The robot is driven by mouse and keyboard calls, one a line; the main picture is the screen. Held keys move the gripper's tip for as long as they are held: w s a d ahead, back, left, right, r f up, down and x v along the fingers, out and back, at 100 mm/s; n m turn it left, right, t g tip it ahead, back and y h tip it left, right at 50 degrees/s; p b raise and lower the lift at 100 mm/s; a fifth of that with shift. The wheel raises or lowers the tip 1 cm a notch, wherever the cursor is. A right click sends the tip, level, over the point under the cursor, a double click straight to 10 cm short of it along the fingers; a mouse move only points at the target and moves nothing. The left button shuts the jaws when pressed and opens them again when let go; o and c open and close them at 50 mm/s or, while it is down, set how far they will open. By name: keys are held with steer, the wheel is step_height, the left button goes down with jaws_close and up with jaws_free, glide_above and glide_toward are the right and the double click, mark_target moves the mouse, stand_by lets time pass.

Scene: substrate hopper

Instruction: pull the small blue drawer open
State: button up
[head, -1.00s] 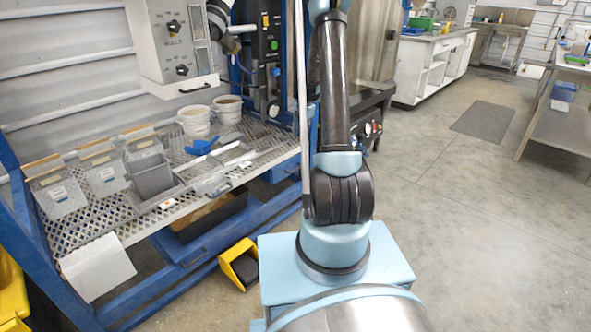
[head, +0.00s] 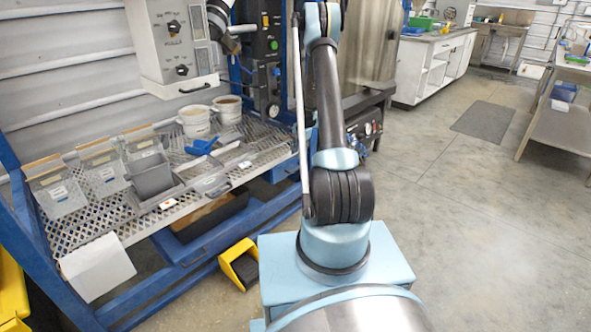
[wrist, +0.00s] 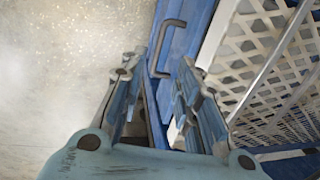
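The wrist view shows a blue face (wrist: 196,30) with a dark, bent bar handle (wrist: 160,45), which looks like the small blue drawer. My gripper (wrist: 160,72) is open, with its two fingers apart on either side of the blue face's near part. The handle lies ahead of the gap, close to the fingertips, and I cannot tell whether they touch it. Nothing is visibly held. In the head view, a blue part (head: 282,168) shows under the bench's right end, partly behind my arm; I cannot tell whether it is the drawer. My gripper cannot be made out there.
A perforated bench top (head: 95,212) holds grey bins (head: 151,175), white buckets (head: 195,122) and a blue scoop (head: 202,146). A control box (head: 172,38) hangs above. A yellow-and-black container (head: 240,262) is on the floor beside my base. Open floor lies to the right.

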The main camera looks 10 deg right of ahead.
glide_toward(296, 166)
steer(key=s+f, duration=0.1)
steer(key=f, duration=0.1)
steer(key=s+a+f, duration=0.1)
steer(key=s+f, duration=0.1)
steer(key=s+a+f, duration=0.1)
steer(key=f, duration=0.1)
steer(key=shift+s+a, duration=0.1)
steer(key=shift+s, duration=0.2)
jaws_close()
